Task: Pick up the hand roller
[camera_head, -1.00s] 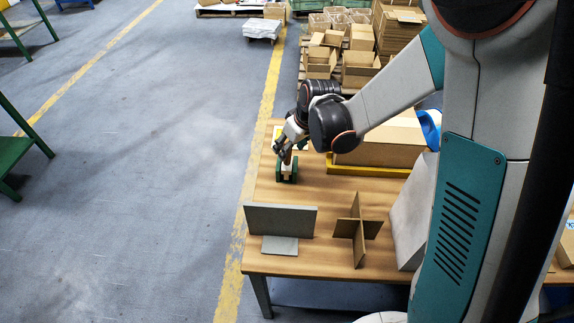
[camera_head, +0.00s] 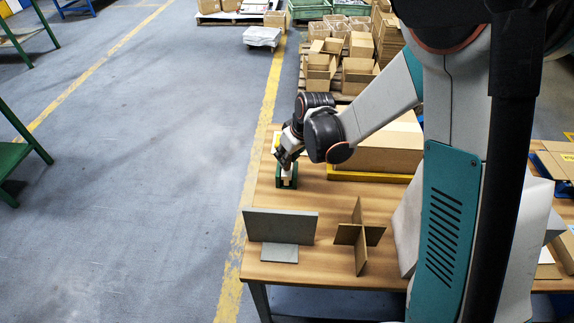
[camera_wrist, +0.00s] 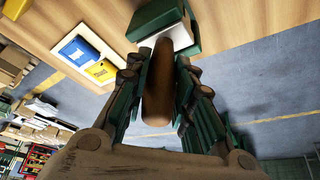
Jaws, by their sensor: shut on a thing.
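The hand roller has a brown wooden handle (camera_wrist: 158,90), which runs between the fingers in the wrist view. A green and white part (camera_wrist: 182,30) shows beyond the handle's far end. In the head view a small green piece with a pale middle (camera_head: 287,183) is at the wooden table's left side, directly below my gripper (camera_head: 286,161). My gripper (camera_wrist: 160,70) is shut on the handle, with fingers on both sides of it. The fingers hide part of the roller in the head view. I cannot tell whether the green part touches the table.
On the wooden table (camera_head: 320,200), a grey upright plate with a foot (camera_head: 281,226) and a brown crossed divider (camera_head: 359,236) stand nearer. A cardboard box (camera_head: 380,150) in a yellow tray is to the right. Blue (camera_wrist: 78,50) and yellow (camera_wrist: 101,71) items show in the wrist view.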

